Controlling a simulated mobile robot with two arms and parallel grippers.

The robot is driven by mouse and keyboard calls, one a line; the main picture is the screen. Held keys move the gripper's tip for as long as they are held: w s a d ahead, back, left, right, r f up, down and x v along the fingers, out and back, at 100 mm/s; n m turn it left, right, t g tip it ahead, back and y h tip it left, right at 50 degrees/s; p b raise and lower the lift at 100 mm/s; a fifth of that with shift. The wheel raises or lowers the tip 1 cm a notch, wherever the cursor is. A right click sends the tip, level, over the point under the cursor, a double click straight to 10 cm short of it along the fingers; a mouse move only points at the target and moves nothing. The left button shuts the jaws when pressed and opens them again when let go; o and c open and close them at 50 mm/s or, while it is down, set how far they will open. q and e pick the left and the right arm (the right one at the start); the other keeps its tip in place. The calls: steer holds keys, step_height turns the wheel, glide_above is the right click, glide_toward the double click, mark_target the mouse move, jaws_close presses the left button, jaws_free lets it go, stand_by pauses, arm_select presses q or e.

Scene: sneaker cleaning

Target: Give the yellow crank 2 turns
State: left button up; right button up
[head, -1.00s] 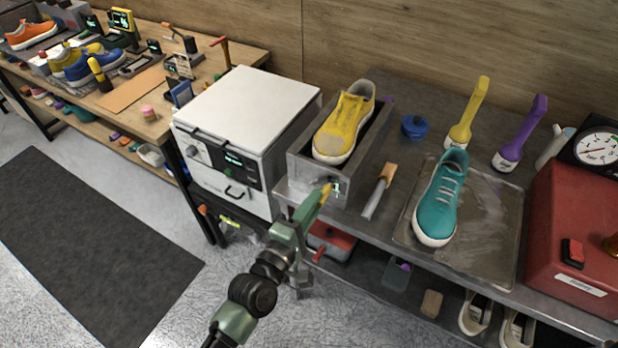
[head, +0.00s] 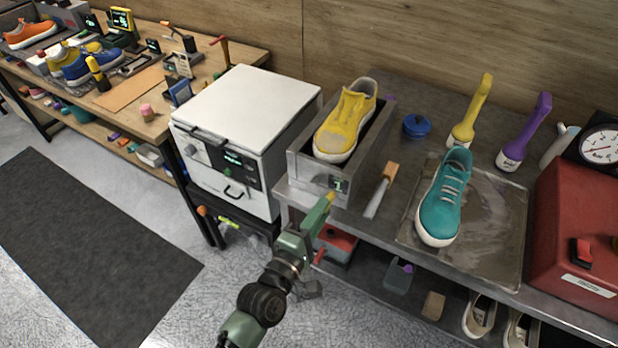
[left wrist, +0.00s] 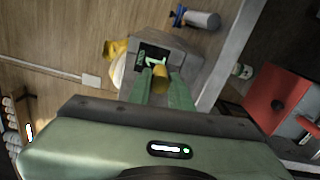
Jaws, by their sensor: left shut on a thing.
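The grey metal box (head: 307,172) holds a yellow sneaker (head: 346,122) and has a small display (head: 339,184) on its front; in the left wrist view the display (left wrist: 152,58) reads a green 1. My left gripper (head: 325,206) is in front of the box, shut on the yellow crank (head: 331,196). In the left wrist view the crank's yellow handle (left wrist: 160,79) is between the fingertips of my left gripper (left wrist: 161,92). The rest of the crank is hidden by the gripper. My right gripper is not in view.
A white oven-like box (head: 245,115) stands left of the grey box. A scraper with a wooden handle (head: 388,174), a teal sneaker (head: 441,205) on a metal tray (head: 500,240) and a red machine (head: 575,225) are to the right. Floor in front is clear.

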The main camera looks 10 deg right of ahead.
arm_select(q)
steer(key=shift+d, duration=0.15)
steer(key=shift+f+b, duration=0.8)
steer(key=shift+f, duration=0.1)
steer(key=shift+w+a, duration=0.1)
steer(key=shift+a, duration=0.15)
steer(key=shift+w+a+f+b, duration=0.4)
steer(key=shift+a+f+b, duration=0.2)
steer(key=shift+b, duration=0.1)
